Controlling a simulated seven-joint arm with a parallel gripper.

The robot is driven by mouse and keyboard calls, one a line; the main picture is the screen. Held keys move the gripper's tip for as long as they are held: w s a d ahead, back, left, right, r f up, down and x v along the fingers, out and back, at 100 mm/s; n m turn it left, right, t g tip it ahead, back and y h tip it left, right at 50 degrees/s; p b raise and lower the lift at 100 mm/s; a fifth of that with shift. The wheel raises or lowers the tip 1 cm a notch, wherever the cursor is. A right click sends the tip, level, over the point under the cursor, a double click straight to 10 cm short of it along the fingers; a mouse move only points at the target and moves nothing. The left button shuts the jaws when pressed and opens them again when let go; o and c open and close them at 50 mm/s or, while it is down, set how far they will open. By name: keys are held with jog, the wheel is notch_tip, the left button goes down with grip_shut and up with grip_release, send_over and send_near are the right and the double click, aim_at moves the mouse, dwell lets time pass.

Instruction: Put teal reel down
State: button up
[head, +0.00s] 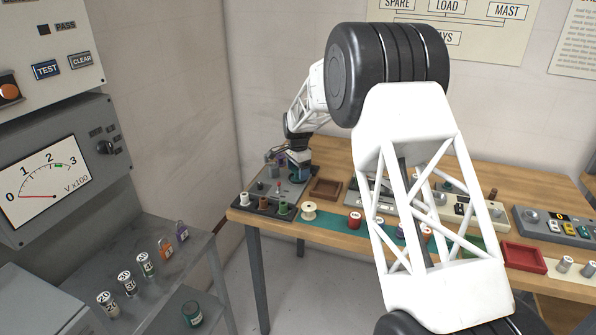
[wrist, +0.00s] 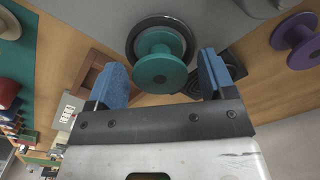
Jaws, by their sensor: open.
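The teal reel (wrist: 160,72) stands between the blue fingers of my gripper (wrist: 164,76) in the wrist view, with visible gaps on both sides. Its far end overlaps a dark round ring (wrist: 137,42); whether it rests fully in that ring I cannot tell. In the head view my gripper (head: 299,163) is low over the grey panel (head: 263,188) at the table's left end. The teal reel shows there only as a small patch under the fingers (head: 299,174).
A brown square tray (head: 326,189) sits beside the panel. Several small reels, including a cream one (head: 309,211) and a red one (head: 354,220), line the table's front. A red tray (head: 524,257) is farther right.

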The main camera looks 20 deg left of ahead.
notch_tip(320, 180, up, 12)
dwell(0.6)
dwell(0.9)
jog(key=s+d+r+n, duration=0.1)
jog(key=s+d+r, duration=0.6)
jog(key=d, duration=0.4)
jog(key=s+d+r+n+t, duration=0.15)
jog(key=s+d+r, duration=0.25)
jog(key=s+d, duration=0.6)
jog(key=s+d+r+n, duration=0.1)
jog(key=s+d+r, duration=0.5)
jog(key=d, duration=0.7)
jog(key=s+d+f+n, duration=0.1)
jog(key=s+d+f, duration=0.1)
jog(key=s+d, duration=0.4)
jog(key=s+d+f+n, duration=0.1)
jog(key=s+d+f, duration=0.2)
jog(key=s, duration=1.3)
jog(key=s+d+f+n+t, duration=0.1)
jog(key=s+d+f+n, duration=0.1)
jog(key=s+d, duration=0.6)
jog(key=s, duration=0.4)
jog(key=shift+d+f, duration=0.35)
jog(key=shift+d, duration=0.05)
jog(key=shift+c, duration=0.3)
